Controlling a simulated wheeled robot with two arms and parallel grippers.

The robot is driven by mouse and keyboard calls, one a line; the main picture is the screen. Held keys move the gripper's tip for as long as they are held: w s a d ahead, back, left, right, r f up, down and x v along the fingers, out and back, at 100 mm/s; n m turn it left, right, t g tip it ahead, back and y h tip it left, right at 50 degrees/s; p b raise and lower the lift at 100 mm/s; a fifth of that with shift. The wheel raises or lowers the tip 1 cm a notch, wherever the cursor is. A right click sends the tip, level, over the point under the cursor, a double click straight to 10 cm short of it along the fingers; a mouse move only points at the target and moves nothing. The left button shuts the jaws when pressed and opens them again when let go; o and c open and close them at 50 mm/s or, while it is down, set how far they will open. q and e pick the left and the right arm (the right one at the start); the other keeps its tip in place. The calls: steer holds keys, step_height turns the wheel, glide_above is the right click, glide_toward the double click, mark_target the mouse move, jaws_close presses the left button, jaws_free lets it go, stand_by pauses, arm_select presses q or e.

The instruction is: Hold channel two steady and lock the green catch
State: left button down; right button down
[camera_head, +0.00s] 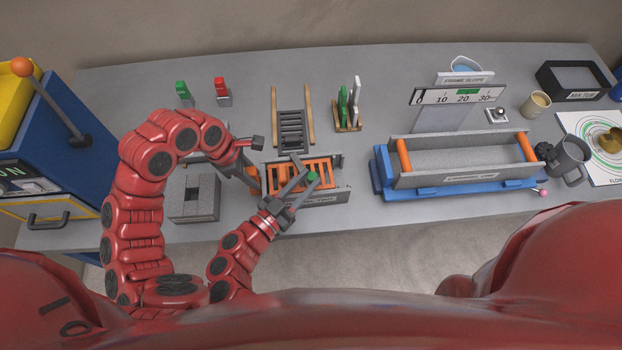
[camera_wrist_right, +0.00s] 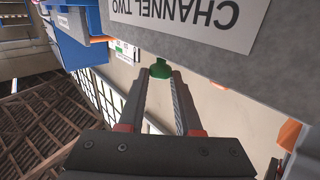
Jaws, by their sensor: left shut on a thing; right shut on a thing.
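Channel two (camera_head: 335,196) is a grey trough with orange slats inside, on the table left of centre. Its label shows upside down in the right wrist view (camera_wrist_right: 238,22). The green catch (camera_head: 312,177) is a small green knob at its front side. My right gripper (camera_head: 309,179) reaches it from the front left. In the right wrist view the green catch (camera_wrist_right: 160,69) sits between the fingertips, which are shut on it. My left gripper (camera_head: 251,170) is shut at the left end of channel two; its fingertips are partly hidden, so the exact grip is unclear.
A grey block (camera_head: 194,200) stands left of channel two. A dark ladder-like rack (camera_head: 291,128) lies behind it. A second, longer trough (camera_head: 460,160) on a blue base stands to the right, with a grey mug (camera_head: 570,160) beyond. The tabletop between the troughs is mostly clear.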

steer(key=shift+w+a+r+m+g+h, duration=0.1)
steer(key=shift+a+m+g+h, duration=0.2)
steer(key=shift+a+m+g, duration=0.15)
steer(key=shift+s+g+h, duration=0.25)
steer(key=shift+g+h, duration=0.05)
steer(key=shift+g, duration=0.05)
steer(key=c, duration=0.6)
jaws_free()
steer(key=shift+d, duration=0.1)
steer(key=shift+f+v, duration=0.2)
steer(key=shift+v, duration=3.55)
